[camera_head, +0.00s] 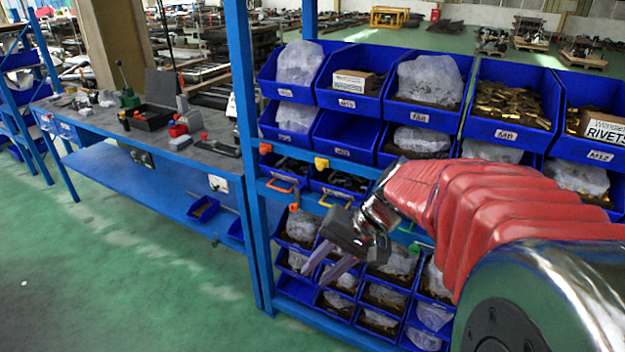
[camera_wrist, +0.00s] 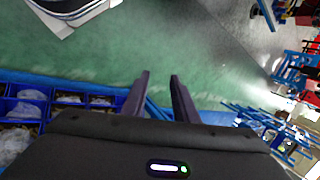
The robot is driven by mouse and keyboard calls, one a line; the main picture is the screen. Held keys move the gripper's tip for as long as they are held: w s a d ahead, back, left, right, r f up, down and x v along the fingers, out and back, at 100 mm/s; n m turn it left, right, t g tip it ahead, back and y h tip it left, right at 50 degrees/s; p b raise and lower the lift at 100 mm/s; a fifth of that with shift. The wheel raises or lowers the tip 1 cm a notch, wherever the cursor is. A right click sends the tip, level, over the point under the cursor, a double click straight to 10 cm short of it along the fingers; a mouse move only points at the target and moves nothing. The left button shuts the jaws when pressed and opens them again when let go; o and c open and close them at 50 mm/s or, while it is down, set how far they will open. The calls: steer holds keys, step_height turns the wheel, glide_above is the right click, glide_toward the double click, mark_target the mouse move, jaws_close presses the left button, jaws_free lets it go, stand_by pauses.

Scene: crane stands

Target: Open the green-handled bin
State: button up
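My gripper (camera_head: 315,277) is in front of the blue rack, over the lower bins, pointing down and left. Its two fingers are apart with nothing between them; they also show open in the wrist view (camera_wrist: 158,78). A row of bins with coloured handles sits at the middle shelf. A small green handle (camera_head: 421,245) shows just right of my gripper, below my red arm. Its bin is mostly hidden by my arm and wrist. An orange handle (camera_head: 280,187) and a yellow handle (camera_head: 336,199) are on the left of that row. My gripper touches no handle.
Blue upper bins (camera_head: 342,102) hold bags, boxes and metal parts. Lower bins (camera_head: 381,296) hold bagged parts, close to my fingers. A blue rack post (camera_head: 246,150) stands left. A workbench (camera_head: 165,142) is beyond it. Green floor (camera_head: 120,270) is clear at the left.

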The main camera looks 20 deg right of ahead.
steer(key=w+d+f+m+t+y, duration=0.2)
steer(key=w+d+m+t, duration=0.15)
steer(key=d, duration=0.45)
steer(key=w+d+f+m+t+y, duration=0.1)
steer(key=w+d+f+m+t, duration=0.2)
steer(key=d, duration=0.6)
steer(key=s+d+f+m+t+h, duration=0.1)
steer(key=d+f+m+t, duration=0.1)
steer(key=d, duration=0.7)
steer(key=s+d+f+m+t+h, duration=0.2)
steer(key=d+m, duration=0.3)
steer(key=d, duration=0.4)
steer(key=shift+d+f+t, duration=0.4)
steer(key=shift+f+t, duration=0.15)
steer(key=shift+f, duration=0.25)
steer(key=shift+w, duration=0.15)
steer(key=x, duration=1.3)
steer(key=shift+w+f, duration=0.15)
steer(key=shift+w, duration=0.2)
steer(key=shift+a, duration=0.1)
steer(key=c, duration=0.6)
steer(key=shift+f, duration=0.1)
jaws_close()
